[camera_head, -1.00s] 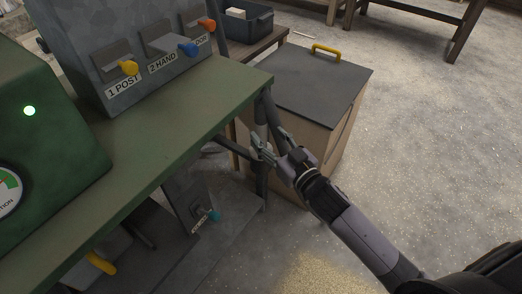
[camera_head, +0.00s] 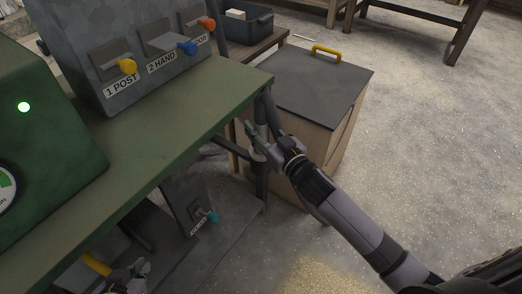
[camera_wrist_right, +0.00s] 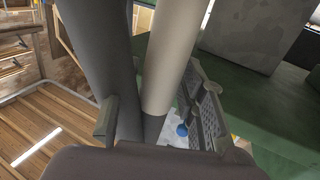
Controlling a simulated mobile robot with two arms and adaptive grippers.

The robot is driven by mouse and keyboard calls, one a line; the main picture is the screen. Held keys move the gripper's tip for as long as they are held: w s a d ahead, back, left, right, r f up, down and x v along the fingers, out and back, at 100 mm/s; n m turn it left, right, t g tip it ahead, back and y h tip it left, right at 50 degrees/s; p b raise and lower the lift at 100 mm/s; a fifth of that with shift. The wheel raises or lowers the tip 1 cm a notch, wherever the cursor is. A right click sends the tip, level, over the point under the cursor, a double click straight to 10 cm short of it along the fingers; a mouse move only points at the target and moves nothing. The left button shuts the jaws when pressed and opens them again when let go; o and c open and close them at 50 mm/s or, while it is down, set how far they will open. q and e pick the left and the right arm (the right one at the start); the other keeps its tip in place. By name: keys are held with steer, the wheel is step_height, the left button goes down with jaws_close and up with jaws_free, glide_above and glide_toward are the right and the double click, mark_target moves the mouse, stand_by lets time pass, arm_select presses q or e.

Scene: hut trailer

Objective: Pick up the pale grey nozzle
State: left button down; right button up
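The pale grey nozzle (camera_wrist_right: 172,60) shows in the right wrist view as a smooth, light tube that darkens at its lower end. A thicker dark grey hose (camera_wrist_right: 100,60) runs beside it. My right gripper (camera_wrist_right: 155,122) is open, with one finger left of the dark hose and the other right of the nozzle. In the head view my right gripper (camera_head: 256,142) is at the dark tubes by the green bench's corner and partly hides them. I cannot tell whether it touches the nozzle. My left gripper (camera_head: 132,278) is at the lower left; its fingers are unclear.
The green bench (camera_head: 175,125) carries a grey box with labelled coloured levers (camera_head: 160,60). A wooden cabinet with a dark lid and yellow handle (camera_head: 320,85) stands close behind my right gripper. A teal-knobbed lever (camera_head: 212,216) is below the bench. Floor at the right is open.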

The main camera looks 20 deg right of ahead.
jaws_close()
stand_by(0.3)
steer(key=shift+r, duration=0.1)
